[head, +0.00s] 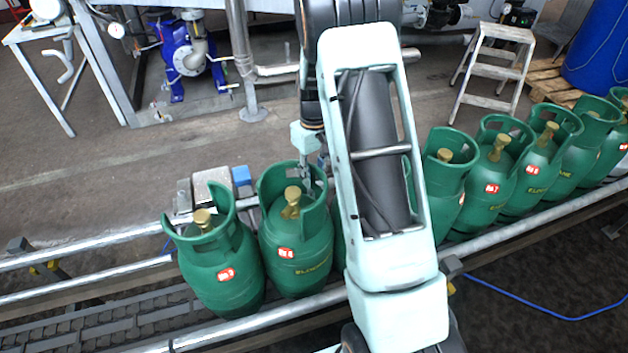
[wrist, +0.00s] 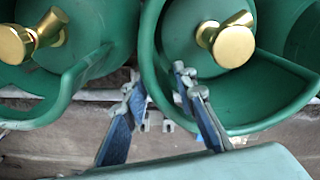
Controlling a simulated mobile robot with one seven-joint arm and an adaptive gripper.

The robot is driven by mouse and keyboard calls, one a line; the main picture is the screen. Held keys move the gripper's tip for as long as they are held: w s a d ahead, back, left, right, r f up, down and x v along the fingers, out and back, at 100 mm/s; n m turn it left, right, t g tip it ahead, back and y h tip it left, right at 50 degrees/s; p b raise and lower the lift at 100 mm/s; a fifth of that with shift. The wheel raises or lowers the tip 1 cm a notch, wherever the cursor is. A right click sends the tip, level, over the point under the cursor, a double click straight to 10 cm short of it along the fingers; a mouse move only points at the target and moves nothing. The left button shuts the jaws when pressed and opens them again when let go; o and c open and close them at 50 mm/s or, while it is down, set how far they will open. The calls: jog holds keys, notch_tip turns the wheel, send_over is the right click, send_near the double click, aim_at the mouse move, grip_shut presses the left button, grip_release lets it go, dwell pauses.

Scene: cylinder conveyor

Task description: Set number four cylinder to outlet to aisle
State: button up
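The number four cylinder (head: 297,265) is green, upright on the conveyor (head: 120,235), with a red number label facing the head camera. Its brass valve (head: 292,200) stands inside the collar. In the wrist view the right-hand collar (wrist: 158,75) appears to be this cylinder's, with its brass valve (wrist: 232,45) inside. My gripper (head: 322,172) is at the collar's far right side. In the wrist view its fingers (wrist: 158,90) are spread, one on each side of the collar wall. I cannot tell whether either touches it. The aisle-side direction of the outlet is unclear.
The number three cylinder (head: 220,265) stands close on the left. Several more green cylinders (head: 495,185) line the conveyor to the right. My arm hides the neighbour just right of number four. Metal rails (head: 95,240) run alongside. A step stool (head: 497,65) stands behind on open floor.

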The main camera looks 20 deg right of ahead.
jog(key=shift+f, duration=1.2)
grip_shut()
